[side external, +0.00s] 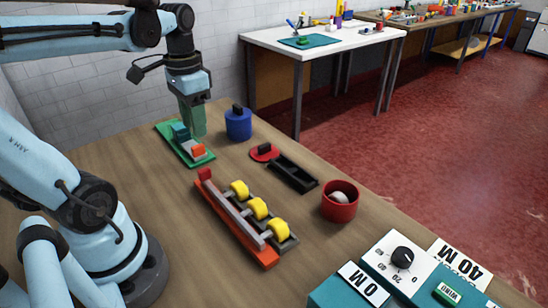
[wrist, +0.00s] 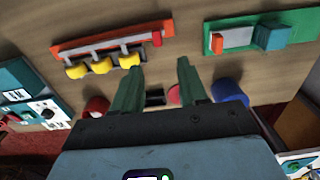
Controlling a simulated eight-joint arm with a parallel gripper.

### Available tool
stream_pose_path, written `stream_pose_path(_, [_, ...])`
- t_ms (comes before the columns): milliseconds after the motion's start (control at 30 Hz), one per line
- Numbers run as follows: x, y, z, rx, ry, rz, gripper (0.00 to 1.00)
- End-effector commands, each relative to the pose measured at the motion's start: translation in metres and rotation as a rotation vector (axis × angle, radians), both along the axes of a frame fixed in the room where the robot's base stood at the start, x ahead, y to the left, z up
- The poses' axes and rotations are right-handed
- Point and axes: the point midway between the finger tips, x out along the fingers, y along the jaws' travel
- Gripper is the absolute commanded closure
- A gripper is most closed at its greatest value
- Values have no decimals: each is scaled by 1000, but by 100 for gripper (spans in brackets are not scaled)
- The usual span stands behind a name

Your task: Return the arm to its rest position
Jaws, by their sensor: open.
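My gripper (side external: 193,118) hangs over the far part of the wooden table (side external: 120,165), beside a green board and a blue pot in the side view. In the wrist view its two green fingers (wrist: 158,82) are apart with nothing held between them. The green board (side external: 207,162) carries a teal block (side external: 180,131), a grey part and an orange block (side external: 198,151). The side view does not show clearly how far the fingertips are above the board. My gripper points down.
A blue pot (side external: 238,125) stands right of my gripper. A red lid (side external: 264,152), black tray (side external: 293,174) and red pot (side external: 340,201) sit nearer. An orange rack (side external: 238,232) holds yellow rollers (side external: 258,208). A teal control box (side external: 398,262) is at the front. Bare table lies left.

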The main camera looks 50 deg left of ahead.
Motion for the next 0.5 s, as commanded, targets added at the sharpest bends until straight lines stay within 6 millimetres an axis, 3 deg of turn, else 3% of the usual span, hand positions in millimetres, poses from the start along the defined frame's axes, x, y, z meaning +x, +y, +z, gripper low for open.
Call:
stream_pose_path(367, [0,-1,2,1,-3,-1,57])
stream_pose_path(500, [10,-17,-6,33,-80,-9,57])
